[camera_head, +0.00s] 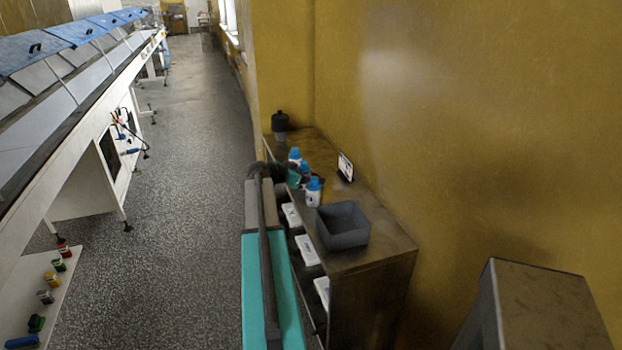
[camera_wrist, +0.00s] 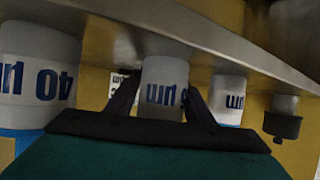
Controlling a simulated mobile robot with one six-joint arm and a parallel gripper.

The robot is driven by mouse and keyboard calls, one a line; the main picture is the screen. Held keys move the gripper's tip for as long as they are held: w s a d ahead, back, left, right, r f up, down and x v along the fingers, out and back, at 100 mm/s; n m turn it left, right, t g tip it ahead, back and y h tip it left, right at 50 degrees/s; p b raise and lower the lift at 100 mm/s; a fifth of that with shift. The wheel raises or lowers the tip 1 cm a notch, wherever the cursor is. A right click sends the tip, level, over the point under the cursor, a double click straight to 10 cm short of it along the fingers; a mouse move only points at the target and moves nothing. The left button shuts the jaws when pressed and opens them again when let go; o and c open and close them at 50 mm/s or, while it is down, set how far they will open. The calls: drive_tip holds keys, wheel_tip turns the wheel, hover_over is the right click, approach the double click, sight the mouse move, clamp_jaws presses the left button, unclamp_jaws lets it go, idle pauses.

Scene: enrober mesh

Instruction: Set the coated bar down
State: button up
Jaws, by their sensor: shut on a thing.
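I cannot make out a coated bar in either view. My gripper (camera_wrist: 162,98) is at the cabinet top, with its two dark fingers on either side of a white bottle (camera_wrist: 163,82) with blue print. It is shut on that bottle, the middle one of three. The wrist view is upside down, so the bottle's base is at the top, by the cabinet top. In the head view the middle bottle (camera_head: 304,168) is beside the teal end of my arm. Whether its base touches the surface I cannot tell.
The near bottle (camera_head: 313,192) and far bottle (camera_head: 295,154) flank the held one. A grey bin (camera_head: 343,242), a small display card (camera_head: 346,167) and a dark jar (camera_head: 280,122) share the cabinet top (camera_head: 382,235). A yellow wall (camera_head: 450,130) stands close behind. The floor aisle is clear.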

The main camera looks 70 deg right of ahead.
drive_tip(key=shift+f, duration=0.1)
drive_tip(key=o, duration=0.8)
drive_tip(key=shift+r, duration=0.25)
drive_tip(key=shift+w+a, duration=0.15)
drive_tip(key=shift+a, duration=0.2)
drive_tip(key=b+v, duration=0.2)
drive_tip(key=v, duration=0.9)
drive_tip(key=shift+w+r+b, duration=0.1)
drive_tip(key=shift+b, duration=0.25)
